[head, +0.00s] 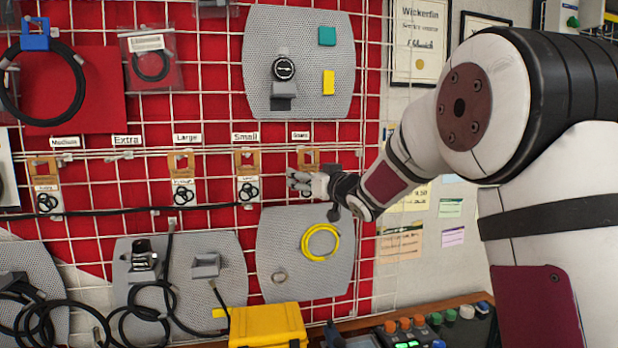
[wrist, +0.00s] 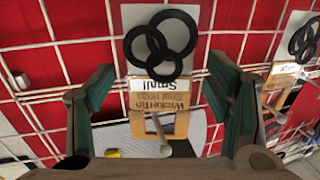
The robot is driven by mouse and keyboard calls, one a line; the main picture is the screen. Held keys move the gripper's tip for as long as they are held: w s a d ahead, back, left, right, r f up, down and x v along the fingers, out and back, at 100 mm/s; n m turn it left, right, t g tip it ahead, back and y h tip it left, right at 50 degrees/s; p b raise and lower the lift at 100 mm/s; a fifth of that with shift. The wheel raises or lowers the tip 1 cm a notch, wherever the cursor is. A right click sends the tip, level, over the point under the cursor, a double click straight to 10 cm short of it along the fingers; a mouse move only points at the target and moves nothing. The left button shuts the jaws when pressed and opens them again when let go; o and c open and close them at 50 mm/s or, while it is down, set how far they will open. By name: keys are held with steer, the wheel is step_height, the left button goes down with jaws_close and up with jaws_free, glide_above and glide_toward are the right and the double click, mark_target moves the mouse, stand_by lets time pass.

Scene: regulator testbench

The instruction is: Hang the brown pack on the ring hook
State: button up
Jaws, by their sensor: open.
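Several packs with brown tops and black rings on white cards hang in a row on the wire grid. In the head view they include a far-left pack (head: 46,190), a pack under "Large" (head: 182,190) and one under "Small" (head: 248,190). The rightmost pack (head: 307,160) is partly hidden behind my gripper (head: 300,182). In the wrist view a pack (wrist: 175,125) with three black rings and a "Small" label lies between the green-padded fingers of my gripper (wrist: 160,88), which are apart on either side. A bare hook (head: 127,156) shows under "Extra". I cannot tell which hook is the ring hook.
Grey perforated panels (head: 340,60) hold small parts, and a yellow coil (head: 320,242) hangs below my gripper. A black hose (head: 110,212) runs across the grid below the packs. A yellow box (head: 268,325) and a button panel (head: 415,330) stand at the bottom.

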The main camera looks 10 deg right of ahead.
steer(key=s+d+m+g+h, duration=0.1)
steer(key=s+d+h, duration=0.15)
steer(key=s, duration=0.65)
steer(key=s+d+m+g+h, duration=0.1)
steer(key=s+d+h, duration=0.15)
steer(key=s, duration=0.65)
steer(key=s+a+f+g, duration=0.1)
steer(key=s+f+g, duration=0.2)
steer(key=s, duration=0.6)
steer(key=s+a+f+g+b, duration=0.1)
steer(key=s+a+f+g, duration=0.1)
steer(key=s+f, duration=0.4)
steer(key=s+a+f+m+g, duration=0.1)
steer(key=s+f+g, duration=0.3)
steer(key=s, duration=1)
steer(key=shift+a+f+g+b, duration=0.3)
steer(key=shift+a+f+g, duration=0.1)
steer(key=shift+a+f, duration=0.1)
